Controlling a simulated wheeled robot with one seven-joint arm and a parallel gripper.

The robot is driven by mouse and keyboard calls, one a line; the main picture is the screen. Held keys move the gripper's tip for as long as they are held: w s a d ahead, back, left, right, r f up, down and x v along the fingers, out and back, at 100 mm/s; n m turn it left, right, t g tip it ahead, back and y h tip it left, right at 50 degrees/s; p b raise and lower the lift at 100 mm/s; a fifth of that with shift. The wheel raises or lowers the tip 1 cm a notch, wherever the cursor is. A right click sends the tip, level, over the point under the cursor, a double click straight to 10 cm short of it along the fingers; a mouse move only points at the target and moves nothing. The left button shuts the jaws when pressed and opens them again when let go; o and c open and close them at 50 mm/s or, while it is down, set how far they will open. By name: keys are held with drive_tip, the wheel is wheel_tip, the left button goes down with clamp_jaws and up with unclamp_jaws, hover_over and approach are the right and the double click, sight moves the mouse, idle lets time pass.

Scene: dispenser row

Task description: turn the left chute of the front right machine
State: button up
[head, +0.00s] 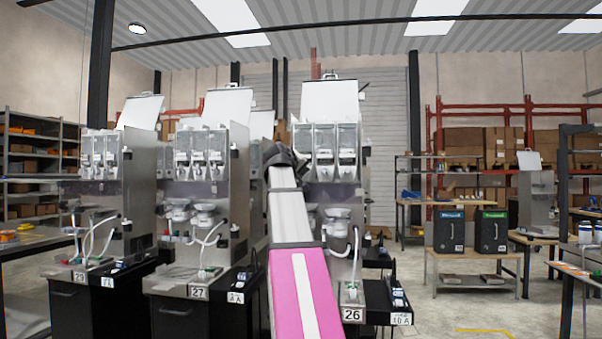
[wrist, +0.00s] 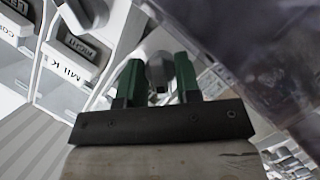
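The front right machine (head: 378,200), marked 26, is a steel dispenser with clear canisters at its top and a raised lid. My gripper is at the upper left of this machine in the head view, where my own arm hides its fingers. In the wrist view my gripper (wrist: 158,75) has two green fingers standing apart. A grey rounded chute (wrist: 157,66) shows between them. I cannot tell whether the fingers touch it. Labels reading RIGHT (wrist: 78,41) and MILK (wrist: 70,67) are at the left of the wrist view.
Two similar machines, one marked 27 (head: 238,170) and one farther left (head: 140,180), stand left of my arm. Black bins (head: 449,229) stand on a low table at the right. Open floor (head: 430,312) lies at the right front.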

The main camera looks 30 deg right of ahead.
drive_tip(key=shift+m, duration=0.3)
drive_tip(key=m+y, duration=0.2)
drive_tip(key=m, duration=0.1)
drive_tip(key=shift+d+t, duration=0.1)
drive_tip(key=shift+t, duration=0.3)
drive_tip(key=shift+s+m+t+y, duration=0.1)
drive_tip(key=shift+m+t+y, duration=0.5)
drive_tip(key=shift+m+y, duration=0.65)
drive_tip(key=shift+m, duration=0.25)
drive_tip(key=o, duration=0.6)
drive_tip(key=shift+r, duration=0.1)
drive_tip(key=shift+h, duration=0.25)
drive_tip(key=v, duration=1)
drive_tip(key=shift+s+r, duration=0.15)
drive_tip(key=shift+s, duration=0.15)
